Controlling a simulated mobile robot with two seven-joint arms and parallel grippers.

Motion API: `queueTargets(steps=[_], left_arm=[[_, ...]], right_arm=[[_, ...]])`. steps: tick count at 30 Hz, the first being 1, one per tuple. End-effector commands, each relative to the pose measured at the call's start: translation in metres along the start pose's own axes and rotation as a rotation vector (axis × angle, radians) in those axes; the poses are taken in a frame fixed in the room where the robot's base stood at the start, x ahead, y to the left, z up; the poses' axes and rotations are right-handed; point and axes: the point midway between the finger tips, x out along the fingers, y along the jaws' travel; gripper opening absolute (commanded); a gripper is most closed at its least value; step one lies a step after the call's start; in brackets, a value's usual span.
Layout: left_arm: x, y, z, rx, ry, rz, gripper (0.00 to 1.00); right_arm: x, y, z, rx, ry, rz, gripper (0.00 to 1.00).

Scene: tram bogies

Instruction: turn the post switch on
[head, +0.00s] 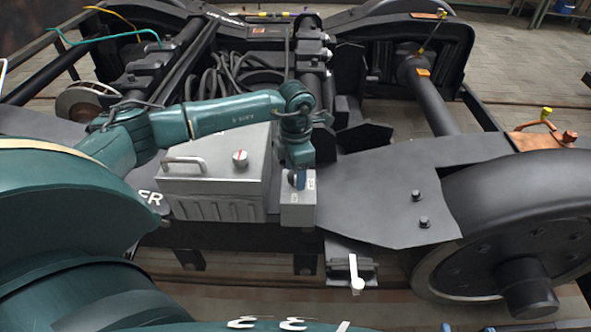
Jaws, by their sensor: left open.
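A small grey box (299,213) with faint markings on its top and front stands at the right end of a larger grey housing. It looks like the post switch, but my gripper covers part of its top, so its lever and setting cannot be made out. My left gripper (299,180) points down at the top of this box, its jaws open. Whether the fingers touch anything is not clear. My right gripper is not in view.
The larger grey housing (213,185) has a handle and a round knob (240,158) with a red mark. A white lever (355,275) hangs on a bracket below. A big dark wheel (530,225) is at the right. Cables and a tube frame lie behind.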

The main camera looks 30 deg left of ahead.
Motion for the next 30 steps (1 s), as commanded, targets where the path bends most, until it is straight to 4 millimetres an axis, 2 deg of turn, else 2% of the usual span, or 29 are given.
queueTargets(steps=[12,16,21,30], left_arm=[[-0.087,0.001,0.001,0.0,-0.005,0.003,0.55],[-0.109,0.001,0.0,0.0,-0.004,0.003,0.55],[-0.125,0.001,0.0,0.0,-0.003,0.002,0.55],[-0.128,0.0,0.0,0.0,-0.002,0.001,0.55]], right_arm=[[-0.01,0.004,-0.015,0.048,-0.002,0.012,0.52],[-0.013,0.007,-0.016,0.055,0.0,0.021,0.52],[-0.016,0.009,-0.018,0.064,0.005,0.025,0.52],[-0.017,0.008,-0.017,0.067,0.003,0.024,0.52]])
